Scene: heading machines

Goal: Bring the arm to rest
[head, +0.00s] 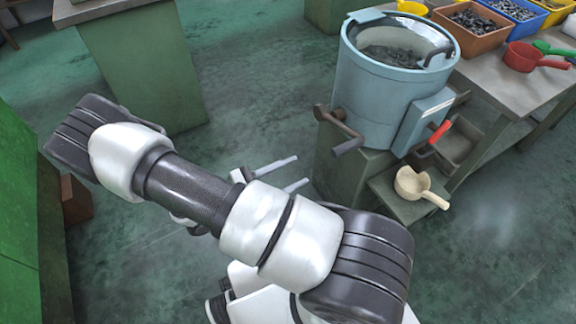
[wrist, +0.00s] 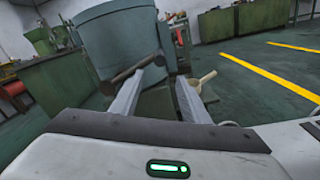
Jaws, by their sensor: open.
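My gripper (head: 291,174) is open and empty. Its two pale fingers stick out past my bent arm in the head view, pointing right toward the machine's green base. In the wrist view my gripper (wrist: 158,95) shows both fingers apart, with nothing held between them. My arm's white and dark links cross the lower left of the head view, over the floor. The gripper body is mostly hidden behind the forearm.
A blue-grey bowl machine (head: 385,95) with dark parts and a brown handle (head: 338,130) stands close to my gripper. A cream scoop (head: 415,186) rests on a low ledge. A workbench (head: 500,80) with bins and a red scoop (head: 524,57) is at right. Open floor lies at lower right.

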